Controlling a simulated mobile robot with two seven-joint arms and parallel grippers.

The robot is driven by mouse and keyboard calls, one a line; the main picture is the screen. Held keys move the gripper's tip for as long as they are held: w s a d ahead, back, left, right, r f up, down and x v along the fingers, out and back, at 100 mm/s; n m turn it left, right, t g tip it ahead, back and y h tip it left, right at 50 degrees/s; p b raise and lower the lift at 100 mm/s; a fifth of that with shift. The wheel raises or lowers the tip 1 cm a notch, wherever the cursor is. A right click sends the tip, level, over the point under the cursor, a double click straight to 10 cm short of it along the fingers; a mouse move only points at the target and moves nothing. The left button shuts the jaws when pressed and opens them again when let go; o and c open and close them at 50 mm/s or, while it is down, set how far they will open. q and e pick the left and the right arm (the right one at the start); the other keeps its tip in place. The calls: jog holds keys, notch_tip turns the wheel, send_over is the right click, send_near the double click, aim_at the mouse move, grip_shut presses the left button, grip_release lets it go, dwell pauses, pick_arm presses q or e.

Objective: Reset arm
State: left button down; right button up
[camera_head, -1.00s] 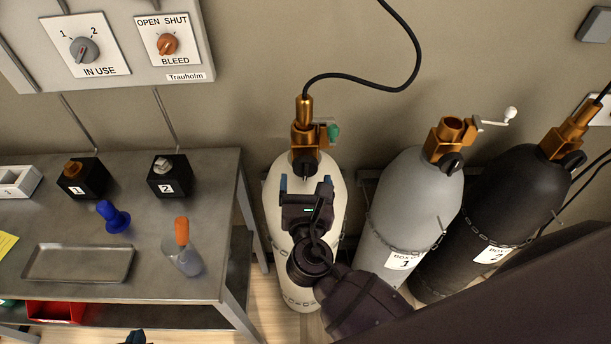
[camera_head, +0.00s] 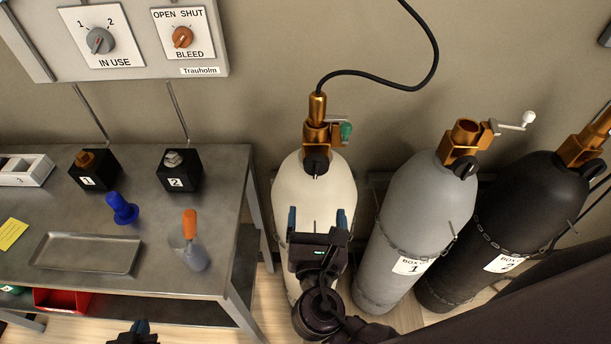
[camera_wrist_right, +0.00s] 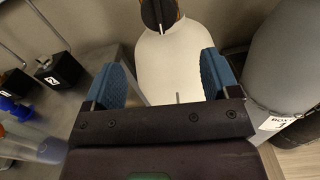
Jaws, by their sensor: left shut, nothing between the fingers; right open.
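My right gripper (camera_head: 316,222) is in front of the white cylinder (camera_head: 314,190) in the head view. Its two blue fingers are apart, with nothing between them. In the right wrist view the open fingers (camera_wrist_right: 160,85) show, with the white cylinder (camera_wrist_right: 175,62) beyond them. My left gripper (camera_head: 140,328) shows only at the bottom edge of the head view, below the bench; its fingers are together and empty, and the rest of the arm is out of frame.
A steel bench (camera_head: 215,220) at left holds a tray (camera_head: 88,254), a blue object (camera_head: 122,208), an orange-topped bottle (camera_head: 190,245) and two black blocks. A grey cylinder (camera_head: 415,205) and a black cylinder (camera_head: 525,200) stand at right, chained. A control panel (camera_head: 130,70) hangs above.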

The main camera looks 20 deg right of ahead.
jog(key=s+d+f+m+g+y, duration=0.2)
jog(key=d+f+m, duration=0.6)
jog(key=m, duration=0.7)
jog(key=s+d+f+m+g+y+b, duration=0.1)
jog(key=s+d+f+m+g+y, duration=0.1)
jog(key=d+f+m, duration=0.6)
notch_tip(320, 180, down, 2)
jog(key=s+m+g, duration=0.1)
jog(key=s+m, duration=0.1)
jog(key=m, duration=0.5)
jog(key=shift+s+d+m+g+y, duration=0.15)
jog(key=shift+d+m+g+y, duration=0.15)
jog(key=shift+m+g+y, duration=0.1)
